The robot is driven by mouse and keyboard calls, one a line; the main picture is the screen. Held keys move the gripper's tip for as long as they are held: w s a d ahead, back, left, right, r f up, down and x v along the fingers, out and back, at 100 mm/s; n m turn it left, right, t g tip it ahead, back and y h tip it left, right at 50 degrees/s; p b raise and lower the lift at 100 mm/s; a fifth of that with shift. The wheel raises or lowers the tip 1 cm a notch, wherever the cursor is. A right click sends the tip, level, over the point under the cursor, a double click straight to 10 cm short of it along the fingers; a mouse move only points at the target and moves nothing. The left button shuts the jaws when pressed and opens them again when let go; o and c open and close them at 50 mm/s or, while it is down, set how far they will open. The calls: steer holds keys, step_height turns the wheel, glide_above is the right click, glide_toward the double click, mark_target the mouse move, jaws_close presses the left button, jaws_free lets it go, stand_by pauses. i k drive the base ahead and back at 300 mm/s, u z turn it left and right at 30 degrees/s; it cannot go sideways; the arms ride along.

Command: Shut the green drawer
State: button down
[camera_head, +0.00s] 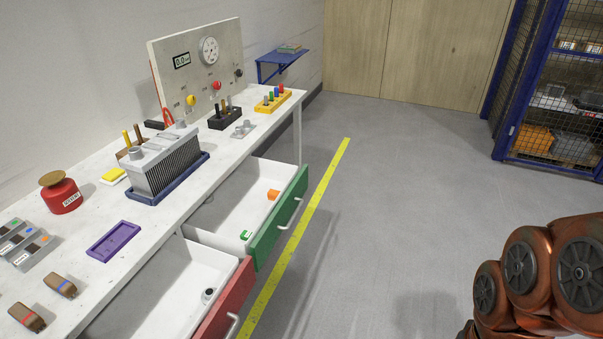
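The green drawer (278,217) is pulled out from under the white workbench. Its green front has a pale bar handle (291,214). Inside its white tray lie an orange block (273,194) and a small green block (246,235). My orange arm shows at the lower right, well apart from the drawer. My gripper is outside the view.
A red-fronted drawer (228,300) is also open, nearer and beside the green one. The workbench (180,222) holds a finned grey block, a purple tray (113,241) and a red can (61,193). Grey floor past the yellow line (307,221) is clear.

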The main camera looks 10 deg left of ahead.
mark_target(240, 202)
steer(key=u, duration=0.75)
steer(key=i, duration=1.05)
steer(key=u, duration=0.85)
